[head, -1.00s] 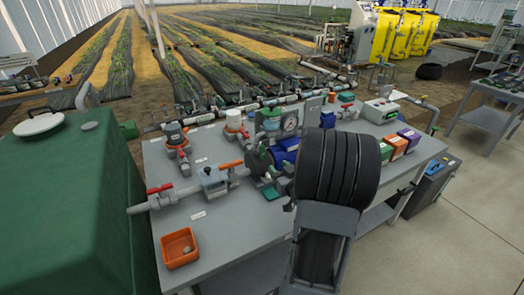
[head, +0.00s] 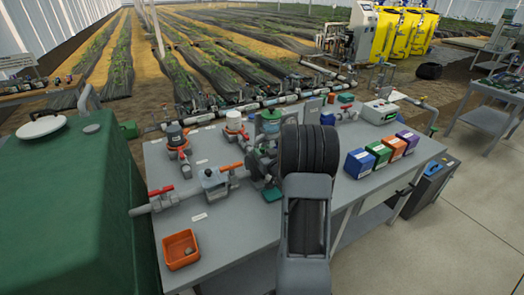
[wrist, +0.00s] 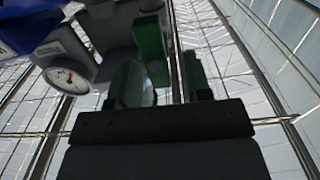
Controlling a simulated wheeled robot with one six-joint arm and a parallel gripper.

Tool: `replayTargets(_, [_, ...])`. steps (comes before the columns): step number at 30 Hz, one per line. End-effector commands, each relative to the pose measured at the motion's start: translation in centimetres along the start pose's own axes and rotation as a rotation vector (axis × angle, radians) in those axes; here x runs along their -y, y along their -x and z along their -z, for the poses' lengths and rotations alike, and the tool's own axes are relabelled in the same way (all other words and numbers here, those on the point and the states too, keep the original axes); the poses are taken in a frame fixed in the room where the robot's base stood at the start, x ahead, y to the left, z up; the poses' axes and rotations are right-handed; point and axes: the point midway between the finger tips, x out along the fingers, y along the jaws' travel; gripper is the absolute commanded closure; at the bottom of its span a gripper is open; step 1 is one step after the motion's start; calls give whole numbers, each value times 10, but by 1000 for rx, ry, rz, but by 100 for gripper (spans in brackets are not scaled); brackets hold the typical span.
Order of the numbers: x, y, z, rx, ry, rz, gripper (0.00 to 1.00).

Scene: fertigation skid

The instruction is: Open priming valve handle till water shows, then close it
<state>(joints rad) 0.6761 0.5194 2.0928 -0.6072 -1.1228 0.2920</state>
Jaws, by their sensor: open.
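My gripper (wrist: 166,78) is open in the wrist view, its greenish fingers apart near the pump assembly. A green block (wrist: 150,45) stands close by the left finger; contact cannot be told. A round pressure gauge (wrist: 68,77) with a red needle is to its left. In the head view my arm hides the gripper and much of the pump. A clear green-topped bowl (head: 270,122) shows beside my arm. A red handle (head: 160,191) and an orange handle (head: 231,166) sit on the left pipe run. Which handle is the priming valve's, and any water, I cannot make out.
The grey bench (head: 225,235) carries an orange tray (head: 180,250), a green pad (head: 272,195) and several coloured boxes (head: 380,152) at right. A green tank (head: 70,200) stands at the left. The bench front is fairly clear.

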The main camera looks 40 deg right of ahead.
Motion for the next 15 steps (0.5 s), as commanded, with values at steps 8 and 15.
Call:
replayTargets(8, [0, -8, 0, 0, 0, 0, 55])
replayTargets(15, [0, -8, 0, 0, 0, 0, 61])
